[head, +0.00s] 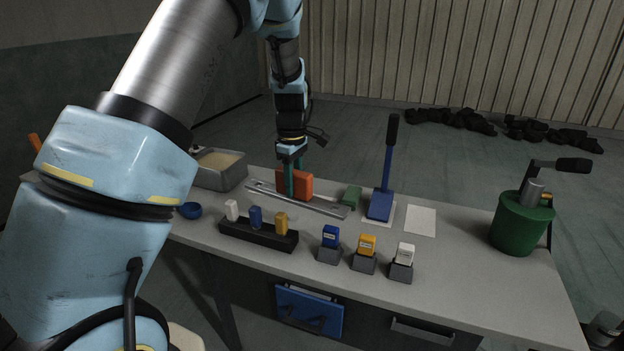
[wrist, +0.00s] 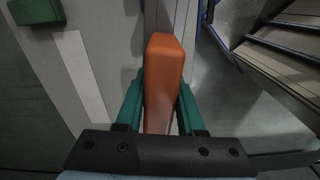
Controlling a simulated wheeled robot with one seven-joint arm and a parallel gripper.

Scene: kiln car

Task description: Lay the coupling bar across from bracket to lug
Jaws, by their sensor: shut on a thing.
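The long grey metal bar (head: 326,207), which looks like the coupling bar, lies slantwise along the back of the table, with a hole or slot near each end. An orange block (head: 305,183) rises at its middle; I cannot tell whether the two are joined. My gripper (head: 295,190) points down there, its green fingers on either side of the block. In the wrist view my gripper (wrist: 160,105) is shut on the orange block (wrist: 165,75), which hides most of what lies below. I cannot pick out the bracket or the lug for certain.
A green block (head: 351,196) stands near the bar's right end, beside a blue lever (head: 381,204). A black rack (head: 257,235) with several coloured pegs and labelled blocks on grey bases are in front. A tray (head: 222,178) is left, a green bucket (head: 520,222) right.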

